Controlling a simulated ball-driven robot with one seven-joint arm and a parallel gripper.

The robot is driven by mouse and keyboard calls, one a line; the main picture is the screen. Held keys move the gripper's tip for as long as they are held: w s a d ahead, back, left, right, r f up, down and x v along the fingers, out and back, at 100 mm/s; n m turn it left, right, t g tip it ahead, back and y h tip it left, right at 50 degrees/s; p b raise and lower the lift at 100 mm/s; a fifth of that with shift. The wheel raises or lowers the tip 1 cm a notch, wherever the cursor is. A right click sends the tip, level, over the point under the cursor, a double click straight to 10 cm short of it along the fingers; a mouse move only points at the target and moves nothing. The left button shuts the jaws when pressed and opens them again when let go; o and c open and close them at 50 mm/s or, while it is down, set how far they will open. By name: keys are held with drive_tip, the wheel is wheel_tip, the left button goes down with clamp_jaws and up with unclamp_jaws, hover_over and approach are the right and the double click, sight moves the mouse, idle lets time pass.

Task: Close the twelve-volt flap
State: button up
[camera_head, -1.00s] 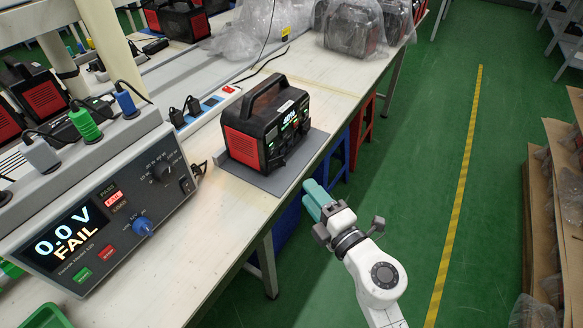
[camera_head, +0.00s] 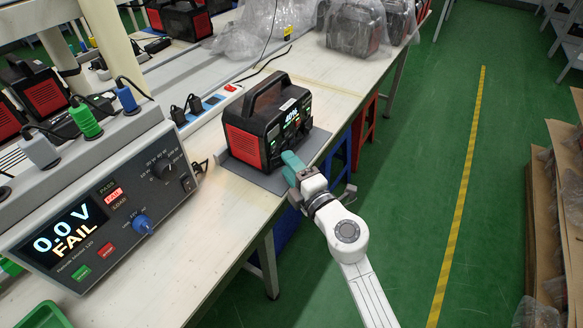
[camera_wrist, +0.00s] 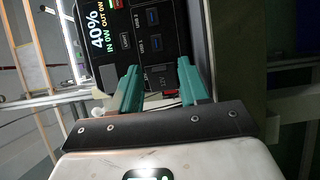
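The power station (camera_head: 262,128) is a black box with red end panels and a top handle, standing on a grey mat on the bench. Its lit front panel faces right and shows 40% in the wrist view (camera_wrist: 101,32). The twelve-volt flap (camera_wrist: 158,78) is a small dark cover marked 12V, below the USB sockets. Whether it stands out from the panel I cannot tell. My gripper (camera_head: 290,163) is at the lower front of the station. In the wrist view its two teal fingers (camera_wrist: 158,76) are apart, one on each side of the flap. Contact is unclear.
A tester (camera_head: 105,215) reading 0.0 V FAIL stands at the left of the bench. The grey mat (camera_head: 258,178) lies under the station. Bagged units (camera_head: 355,25) stand at the far end.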

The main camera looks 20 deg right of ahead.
clamp_jaws()
drive_tip(key=shift+w+d+r+n+g+y+p, duration=0.15)
drive_tip(key=shift+w+n+g+y+p, duration=0.15)
drive_tip(key=shift+n+y, duration=0.4)
drive_tip(key=shift+w+d+f+n+g+y+p, duration=0.1)
drive_tip(key=shift+w+n+g+y+p, duration=0.25)
drive_tip(key=shift+y, duration=0.6)
drive_tip(key=shift+w+d+r+n+g+y+p, duration=0.15)
drive_tip(key=shift+n+y+p, duration=0.2)
drive_tip(key=shift+n+y, duration=0.4)
drive_tip(key=shift+w+f+n+g+y, duration=0.15)
drive_tip(key=shift+n+g+y, duration=0.3)
drive_tip(key=shift+y, duration=0.3)
drive_tip(key=shift+w+f+n+g+y, duration=0.15)
drive_tip(key=shift+n+g+y, duration=0.25)
drive_tip(key=shift+y, duration=0.35)
drive_tip(key=shift+o, duration=0.2)
unclamp_jaws()
drive_tip(key=shift+r, duration=0.1)
drive_tip(key=p+v, duration=0.1)
drive_tip(key=v, duration=1)
drive_tip(key=shift+w+r, duration=0.1)
